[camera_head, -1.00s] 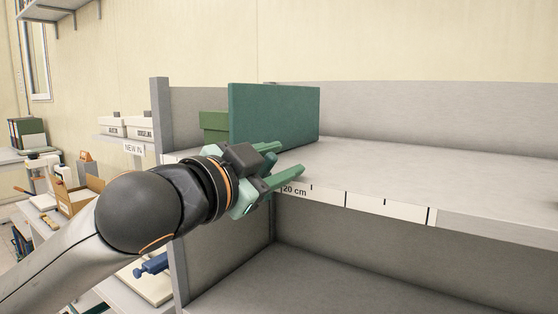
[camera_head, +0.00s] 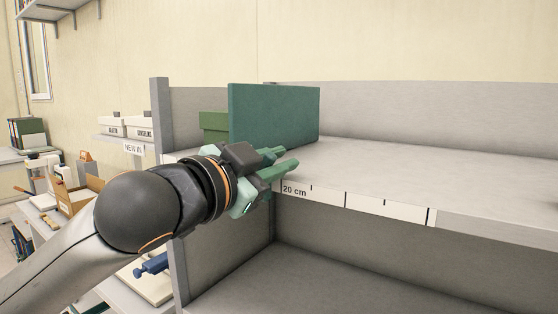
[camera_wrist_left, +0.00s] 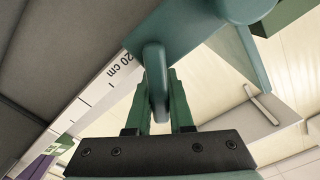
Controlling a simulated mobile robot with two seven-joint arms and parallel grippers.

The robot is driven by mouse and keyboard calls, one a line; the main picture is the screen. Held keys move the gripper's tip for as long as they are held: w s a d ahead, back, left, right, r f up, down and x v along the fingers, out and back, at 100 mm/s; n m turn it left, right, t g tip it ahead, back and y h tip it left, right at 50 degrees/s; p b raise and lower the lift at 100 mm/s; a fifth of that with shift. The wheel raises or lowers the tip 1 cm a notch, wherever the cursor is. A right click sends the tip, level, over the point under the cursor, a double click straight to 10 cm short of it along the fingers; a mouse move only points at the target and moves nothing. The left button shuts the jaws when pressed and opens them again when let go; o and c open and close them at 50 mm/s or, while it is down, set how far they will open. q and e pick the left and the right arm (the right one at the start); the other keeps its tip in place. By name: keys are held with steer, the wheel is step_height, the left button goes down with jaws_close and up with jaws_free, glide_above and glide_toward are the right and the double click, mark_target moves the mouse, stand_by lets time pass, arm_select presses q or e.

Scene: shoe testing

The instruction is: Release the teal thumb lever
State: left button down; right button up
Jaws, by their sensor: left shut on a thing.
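The teal thumb lever (camera_wrist_left: 154,70) hangs at the shelf's front edge below the teal divider panel (camera_head: 275,113). In the left wrist view it is a rounded bar joined to a teal plate (camera_wrist_left: 188,28). My left gripper (camera_head: 286,163) is at the shelf edge beside the 20 cm mark. Its green fingers are shut on the lever, one on each side, as the left wrist view (camera_wrist_left: 160,100) shows. In the head view the fingers hide the lever. My right gripper is not in view.
A green box (camera_head: 214,121) stands left of the divider on the grey shelf (camera_head: 420,178). The shelf right of the divider is clear near it. A scale strip (camera_head: 328,196) runs along the front edge. A grey upright (camera_head: 160,115) stands at the left.

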arm_select(q)
steer(key=n, duration=0.1)
steer(key=n+p, duration=0.1)
steer(key=w+a+n, duration=0.1)
steer(key=n, duration=0.1)
steer(key=shift+r+p, duration=0.35)
steer(key=shift+w+a+n+p, duration=0.15)
steer(key=shift+a+n+p, duration=0.15)
steer(key=shift+n, duration=0.45)
steer(key=shift+w+a+n+p, duration=0.1)
steer(key=shift+a+n+p, duration=0.15)
steer(key=shift+n, duration=0.5)
steer(key=c, duration=0.8)
jaws_free()
steer(key=b+v, duration=0.1)
steer(key=v, duration=1.1)
steer(key=shift+s+a+b, duration=0.15)
steer(key=shift+s+b, duration=0.05)
steer(key=shift+b, duration=0.1)
